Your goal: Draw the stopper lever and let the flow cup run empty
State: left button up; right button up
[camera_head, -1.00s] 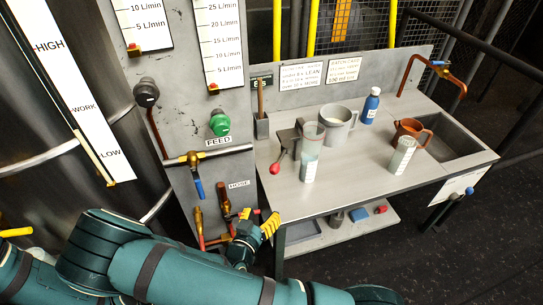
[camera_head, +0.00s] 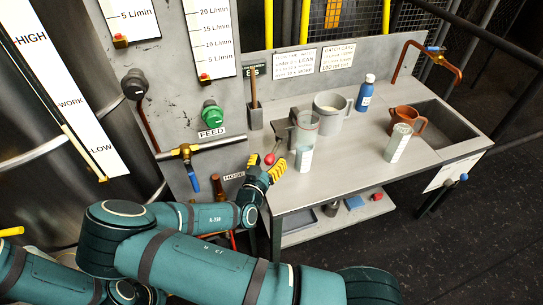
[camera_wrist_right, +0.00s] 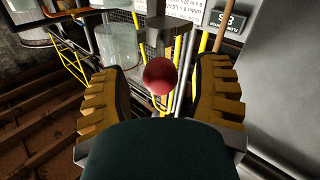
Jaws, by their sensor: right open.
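The stopper lever's red knob (camera_head: 269,159) shows at the left front of the bench, below a grey bracket. Beside the bracket stands a clear cup (camera_head: 304,124), which looks like the flow cup, with a clear marked beaker (camera_head: 305,158) at its foot. I cannot tell the liquid level in the cup. My right gripper (camera_head: 265,168) is open at the knob, with yellow fingers on either side. In the right wrist view the red knob (camera_wrist_right: 160,76) appears between the spread fingers, with gaps on both sides. My left gripper is out of view.
On the bench (camera_head: 355,165) stand a grey jug (camera_head: 331,117), a blue bottle (camera_head: 366,94), a brown jug (camera_head: 405,128) and another marked beaker (camera_head: 398,144). A sink (camera_head: 440,135) is at right. Valve pipes (camera_head: 190,153) stand left of the gripper.

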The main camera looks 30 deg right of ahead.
aim_at(275, 149)
jog(key=shift+x, duration=1.3)
jog(key=shift+c, duration=0.2)
grip_shut()
